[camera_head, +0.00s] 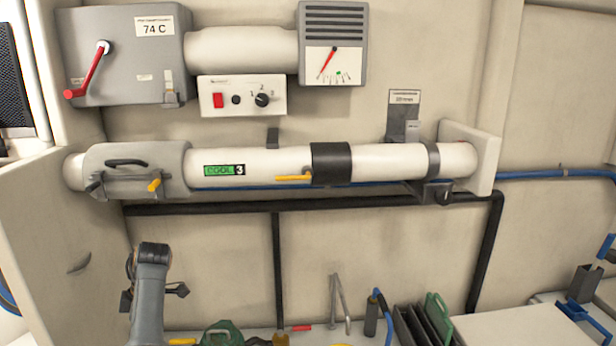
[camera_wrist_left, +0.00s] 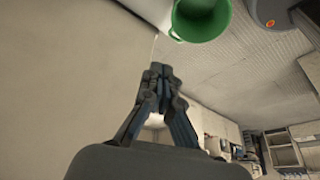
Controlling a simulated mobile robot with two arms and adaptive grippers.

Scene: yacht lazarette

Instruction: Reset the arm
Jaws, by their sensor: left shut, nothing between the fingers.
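My left gripper (camera_wrist_left: 160,70) shows in the left wrist view, with its dark fingers together and nothing between them. It is in free air, apart from the surfaces around it. In the head view, a grey part of my left arm rises from the bottom edge at the lower left, in front of the pale wall; I cannot make out its fingertips there. My right gripper is in neither view.
A white pipe (camera_head: 263,165) with a green label runs along the wall. Above it are a grey box with a red lever (camera_head: 96,68) and a gauge (camera_head: 334,64). Dark slotted racks (camera_head: 408,325) stand low. A green bucket (camera_wrist_left: 201,20) shows in the wrist view.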

